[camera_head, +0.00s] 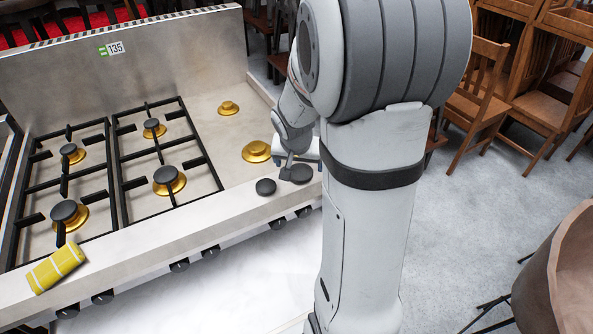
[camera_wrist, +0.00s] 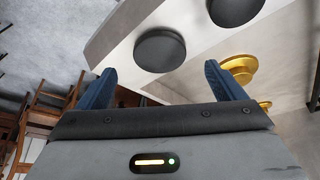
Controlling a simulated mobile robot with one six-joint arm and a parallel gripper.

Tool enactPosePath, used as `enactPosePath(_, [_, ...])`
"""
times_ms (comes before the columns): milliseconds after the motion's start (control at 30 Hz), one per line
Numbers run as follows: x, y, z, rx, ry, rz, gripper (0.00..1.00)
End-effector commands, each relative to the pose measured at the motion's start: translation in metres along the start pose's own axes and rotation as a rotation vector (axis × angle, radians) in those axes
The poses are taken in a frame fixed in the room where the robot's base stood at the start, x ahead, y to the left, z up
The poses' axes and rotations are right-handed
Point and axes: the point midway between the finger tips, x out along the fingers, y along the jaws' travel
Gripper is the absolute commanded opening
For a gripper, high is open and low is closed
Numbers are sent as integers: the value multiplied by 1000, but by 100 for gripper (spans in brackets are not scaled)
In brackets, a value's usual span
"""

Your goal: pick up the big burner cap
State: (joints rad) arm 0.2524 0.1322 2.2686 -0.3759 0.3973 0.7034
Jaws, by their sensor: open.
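The big burner cap (camera_head: 302,174) is a dark flat disc lying at the front right corner of the stove top. It also shows in the wrist view (camera_wrist: 160,50), ahead of and between my fingers. In the head view my gripper (camera_head: 300,158) is just behind the big cap, partly hidden by my arm.
Two bare brass burners (camera_head: 256,151) (camera_head: 228,108) are on the stove's right part. Black grates (camera_head: 120,160) with capped burners cover the left. Wooden chairs (camera_head: 480,95) stand right; a brown seat (camera_head: 565,270) is lower right.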

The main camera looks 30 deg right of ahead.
Motion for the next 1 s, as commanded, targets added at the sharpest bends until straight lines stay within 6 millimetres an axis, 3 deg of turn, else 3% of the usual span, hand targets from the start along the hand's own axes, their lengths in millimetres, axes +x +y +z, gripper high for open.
enactPosePath(300, [39,0,0,-2,-3,0,89])
enactPosePath(600, [42,0,0,-3,-2,-1,88])
enactPosePath(1000, [42,-1,0,-3,-2,-1,56])
